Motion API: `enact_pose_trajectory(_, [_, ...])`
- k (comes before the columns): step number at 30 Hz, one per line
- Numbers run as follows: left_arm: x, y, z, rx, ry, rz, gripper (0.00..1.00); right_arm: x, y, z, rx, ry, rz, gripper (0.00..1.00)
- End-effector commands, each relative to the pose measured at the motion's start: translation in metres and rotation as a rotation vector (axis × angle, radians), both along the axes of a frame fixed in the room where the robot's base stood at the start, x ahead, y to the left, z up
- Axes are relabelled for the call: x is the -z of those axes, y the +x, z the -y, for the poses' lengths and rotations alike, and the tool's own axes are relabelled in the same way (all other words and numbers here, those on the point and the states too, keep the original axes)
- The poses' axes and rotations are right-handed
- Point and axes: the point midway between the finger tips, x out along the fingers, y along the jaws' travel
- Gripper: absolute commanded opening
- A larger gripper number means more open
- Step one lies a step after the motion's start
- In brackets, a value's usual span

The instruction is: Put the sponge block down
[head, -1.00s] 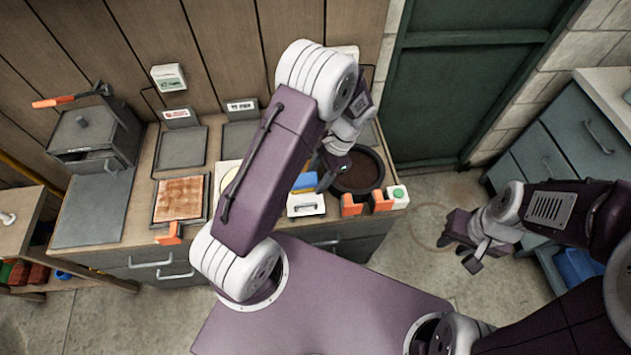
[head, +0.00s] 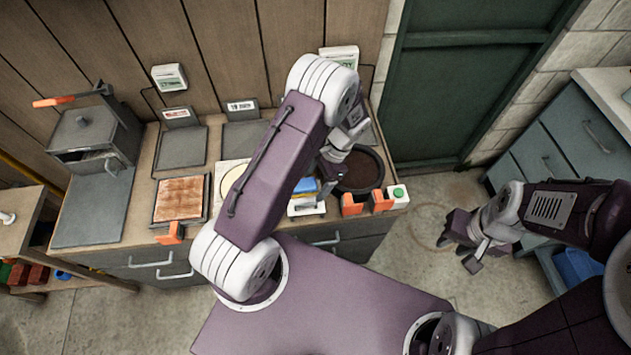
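The sponge block (head: 303,188), blue with a yellowish layer, is at the front of the counter, just over a white tray (head: 308,209). My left gripper (head: 322,187) reaches down to its right side and appears shut on it. The fingertips are small and partly hidden, and I cannot tell whether the block touches the tray. My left arm covers the area to the left of the block. My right gripper (head: 463,247) hangs open and empty over the floor at the right, away from the counter.
A round pot of dark material (head: 361,172) stands right behind the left gripper. Orange clips (head: 352,204) and a green-button box (head: 398,196) line the front right edge. A tray with a brown slab (head: 180,199) lies left. A grill-like box (head: 95,140) stands far left.

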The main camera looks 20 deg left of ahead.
Motion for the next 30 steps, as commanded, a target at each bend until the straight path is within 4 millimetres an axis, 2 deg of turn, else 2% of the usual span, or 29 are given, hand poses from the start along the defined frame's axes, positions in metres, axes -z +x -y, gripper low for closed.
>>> enact_pose_trajectory(7, [0.000,0.000,0.000,0.000,0.000,0.000,0.73,0.000,0.000,0.000,0.000,0.000,0.000,0.31])
enact_pose_trajectory(11, [-0.010,0.002,0.002,-0.001,0.000,0.002,0.73,-0.002,0.000,0.000,0.000,0.000,0.000,0.31])
enact_pose_trajectory(22, [-0.092,0.029,0.027,0.001,-0.001,0.004,0.73,0.000,0.000,0.000,0.000,0.000,0.000,0.31])
enact_pose_trajectory(25, [-0.105,0.033,0.030,-0.001,0.000,0.002,0.73,-0.001,0.000,0.000,0.000,0.000,0.000,0.31])
enact_pose_trajectory(30, [-0.114,0.035,0.033,0.000,0.001,-0.001,0.73,-0.001,0.000,0.000,0.000,0.000,0.000,0.31])
